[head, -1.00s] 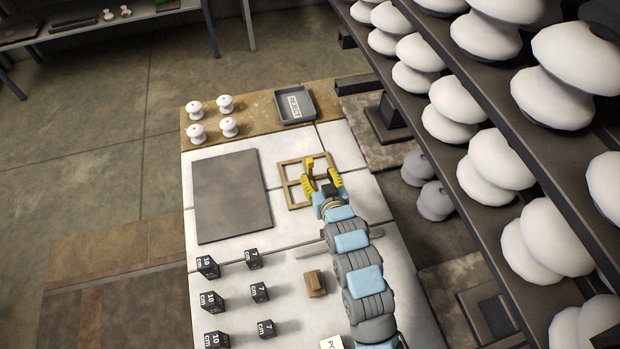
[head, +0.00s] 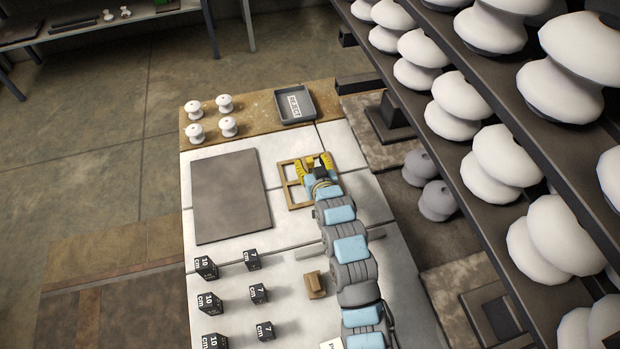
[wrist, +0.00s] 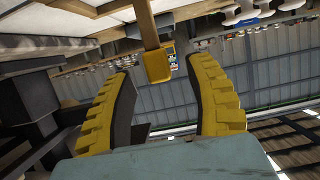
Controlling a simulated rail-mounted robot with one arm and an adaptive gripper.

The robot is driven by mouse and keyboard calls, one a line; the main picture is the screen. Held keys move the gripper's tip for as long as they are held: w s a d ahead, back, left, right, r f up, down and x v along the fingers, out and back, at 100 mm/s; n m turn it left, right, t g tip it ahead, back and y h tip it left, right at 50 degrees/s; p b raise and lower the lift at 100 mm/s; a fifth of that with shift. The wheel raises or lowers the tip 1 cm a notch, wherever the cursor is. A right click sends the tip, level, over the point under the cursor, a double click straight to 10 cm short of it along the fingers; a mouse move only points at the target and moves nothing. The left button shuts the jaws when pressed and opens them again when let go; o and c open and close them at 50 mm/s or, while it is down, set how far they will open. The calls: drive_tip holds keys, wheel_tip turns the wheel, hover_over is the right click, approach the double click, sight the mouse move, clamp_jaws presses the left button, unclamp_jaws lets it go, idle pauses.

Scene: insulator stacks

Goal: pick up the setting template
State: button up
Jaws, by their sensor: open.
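The setting template looks to be the flat tan frame (head: 285,186) with window openings, lying on the white table right of a grey plate. My gripper (head: 313,164) is over its right part and hides some of it. The yellow fingers are spread apart. In the wrist view my gripper (wrist: 161,75) is open, with a tan bar ending in a yellow grip (wrist: 157,66) between and beyond the fingertips. This bar seems to be the template's upright handle. I cannot tell whether a finger touches it.
A grey plate (head: 230,195) lies left of the template. A REJECT tray (head: 279,108) and several white insulators (head: 196,131) stand at the back. Marked dark blocks (head: 206,268) and a brown block (head: 314,285) are in front. Racks of insulators (head: 505,157) rise close on the right.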

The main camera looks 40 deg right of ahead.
drive_tip(key=shift+w+d+f, duration=0.15)
drive_tip(key=shift+w+d, duration=0.15)
drive_tip(key=shift+w, duration=0.35)
drive_tip(key=shift+c, duration=0.2)
clamp_jaws()
